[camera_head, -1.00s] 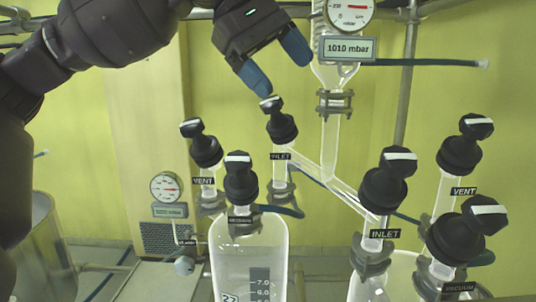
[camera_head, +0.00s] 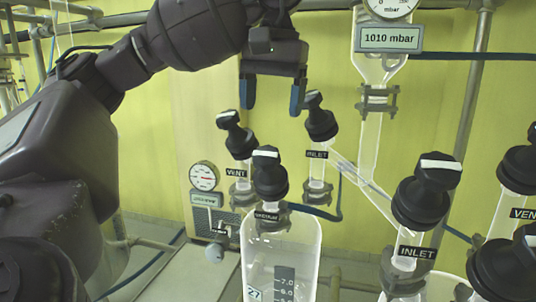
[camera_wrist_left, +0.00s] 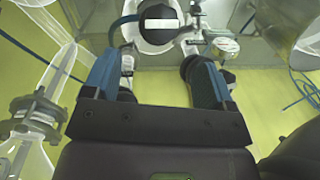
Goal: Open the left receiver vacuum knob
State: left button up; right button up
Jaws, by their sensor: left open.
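The left receiver (camera_head: 308,255) is a clear glass vessel in the lower middle. Its vacuum knob (camera_head: 268,178) is black and upright, with a white bar across its top and a VACUUM label (camera_head: 267,215) below. My left gripper (camera_head: 272,100) is open and empty, its two blue fingers pointing down above and apart from this knob. In the left wrist view, my left gripper (camera_wrist_left: 157,65) frames what appears to be the vacuum knob (camera_wrist_left: 157,25), beyond the fingers. My right gripper is not in view.
The left receiver's vent knob (camera_head: 236,140) and inlet knob (camera_head: 320,122) stand close behind, the inlet knob near the right finger. A second receiver's inlet knob (camera_head: 425,190) is at right. A glass tube (camera_head: 370,150) with a clamp hangs behind. A round gauge (camera_head: 204,177) is at left.

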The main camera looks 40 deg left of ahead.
aim_at(266, 151)
pick_arm(q)
jog(key=shift+s+a+f, duration=0.15)
jog(key=shift+a+f, duration=0.05)
jog(key=shift+f, duration=0.5)
jog(key=f+b, duration=0.3)
jog(key=f, duration=0.3)
jog(key=shift+a+f+b, duration=0.15)
jog(key=shift+a+b, duration=0.05)
jog(key=shift+b, duration=0.1)
jog(key=shift+f, duration=0.9)
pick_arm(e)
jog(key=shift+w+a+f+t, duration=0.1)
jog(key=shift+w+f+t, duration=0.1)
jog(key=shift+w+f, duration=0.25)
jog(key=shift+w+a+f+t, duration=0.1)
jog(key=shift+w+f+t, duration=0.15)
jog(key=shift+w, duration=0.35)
pick_arm(q)
jog(key=c, duration=0.9)
jog(key=shift+b, duration=0.4)
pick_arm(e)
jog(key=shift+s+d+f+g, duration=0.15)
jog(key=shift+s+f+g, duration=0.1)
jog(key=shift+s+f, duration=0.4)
